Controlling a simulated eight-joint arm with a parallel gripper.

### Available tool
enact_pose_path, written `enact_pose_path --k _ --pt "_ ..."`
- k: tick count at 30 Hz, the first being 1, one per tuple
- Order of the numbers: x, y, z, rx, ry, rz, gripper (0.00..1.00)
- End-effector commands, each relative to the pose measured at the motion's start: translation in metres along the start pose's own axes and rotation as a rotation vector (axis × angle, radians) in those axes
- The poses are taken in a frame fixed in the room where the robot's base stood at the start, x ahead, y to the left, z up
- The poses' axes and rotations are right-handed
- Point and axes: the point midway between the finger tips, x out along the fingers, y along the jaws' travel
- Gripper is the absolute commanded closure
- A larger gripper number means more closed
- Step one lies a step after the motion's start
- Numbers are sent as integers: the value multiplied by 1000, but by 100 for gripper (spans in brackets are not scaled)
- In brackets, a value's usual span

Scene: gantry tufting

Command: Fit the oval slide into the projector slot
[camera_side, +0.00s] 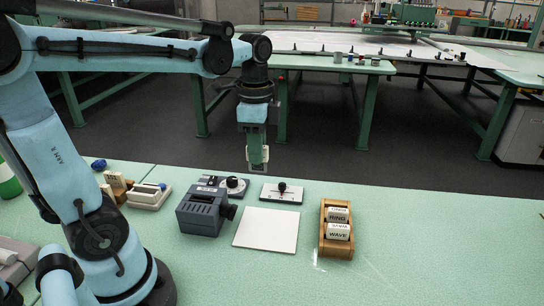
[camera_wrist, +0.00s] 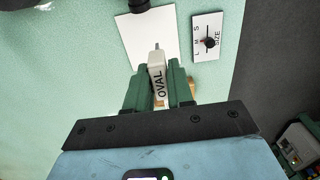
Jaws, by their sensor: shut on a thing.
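The pale slide labelled OVAL (camera_wrist: 156,62) is between my green fingers in the wrist view. My gripper (camera_wrist: 154,88) is shut on it. In the side view my gripper (camera_side: 258,158) points down and holds the slide (camera_side: 258,169) in the air, above and behind the table items. The grey projector (camera_side: 200,211) stands on the table to the lower left of my gripper, apart from the slide. Its lens faces right. A dark recess shows on its top; I cannot tell its exact shape.
A white sheet (camera_side: 266,229) lies right of the projector. A wooden rack (camera_side: 324,243) with slides labelled RING and WAVE stands farther right. A lever plate marked SIZE (camera_wrist: 207,52) and a dial plate (camera_side: 238,193) lie behind. The table's right side is clear.

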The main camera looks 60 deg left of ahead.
Motion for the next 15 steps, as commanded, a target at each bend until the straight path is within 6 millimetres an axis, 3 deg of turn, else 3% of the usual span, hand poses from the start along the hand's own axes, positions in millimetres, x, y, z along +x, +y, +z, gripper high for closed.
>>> enact_pose_path --k 1,6,10,15 --pt "0 0 24 -13 0 0 100" --pt "4 9 82 -10 0 -1 100" --pt "7 18 110 -6 0 -2 100" --pt "11 25 127 -1 0 -2 100"
